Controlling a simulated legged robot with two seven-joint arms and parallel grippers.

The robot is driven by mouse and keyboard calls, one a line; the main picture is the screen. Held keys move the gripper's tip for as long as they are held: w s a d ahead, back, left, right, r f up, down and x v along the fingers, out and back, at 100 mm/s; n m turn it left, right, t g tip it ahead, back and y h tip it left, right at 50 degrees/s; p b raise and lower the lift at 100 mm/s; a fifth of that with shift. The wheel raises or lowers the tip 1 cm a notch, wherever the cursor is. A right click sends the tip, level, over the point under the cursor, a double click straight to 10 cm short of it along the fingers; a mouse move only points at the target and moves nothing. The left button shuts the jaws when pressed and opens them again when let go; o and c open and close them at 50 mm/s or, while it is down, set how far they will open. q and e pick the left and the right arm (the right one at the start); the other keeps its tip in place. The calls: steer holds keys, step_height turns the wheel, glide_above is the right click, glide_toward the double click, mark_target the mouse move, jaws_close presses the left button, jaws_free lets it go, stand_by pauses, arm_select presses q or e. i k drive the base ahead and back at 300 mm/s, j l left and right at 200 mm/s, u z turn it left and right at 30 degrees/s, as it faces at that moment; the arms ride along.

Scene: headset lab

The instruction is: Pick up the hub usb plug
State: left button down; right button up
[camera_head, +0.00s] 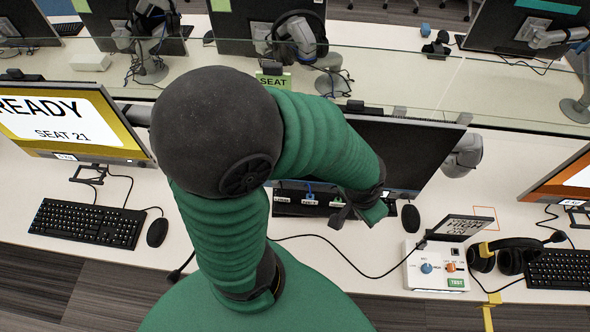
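A black hub strip (291,209) with white labels lies on the desk below the middle monitor. A small blue USB plug (309,194) shows at the strip's back edge. A black cable runs left from the white test box (437,281), passes behind the green arm, and ends in a dark plug (175,275) near the desk's front edge. I cannot tell for sure which plug is the hub's. The green-sleeved arm with a black joint covers the middle of the view, and its far end is near the strip's right part.
A keyboard (88,222) and mouse (157,232) lie at the left. Another mouse (410,217) lies right of the strip. A black headset (508,256) is right of the test box. A clear partition (420,88) crosses behind the middle monitor (405,150).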

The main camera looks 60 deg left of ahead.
mark_target(282, 197)
steer(key=u, duration=1.95)
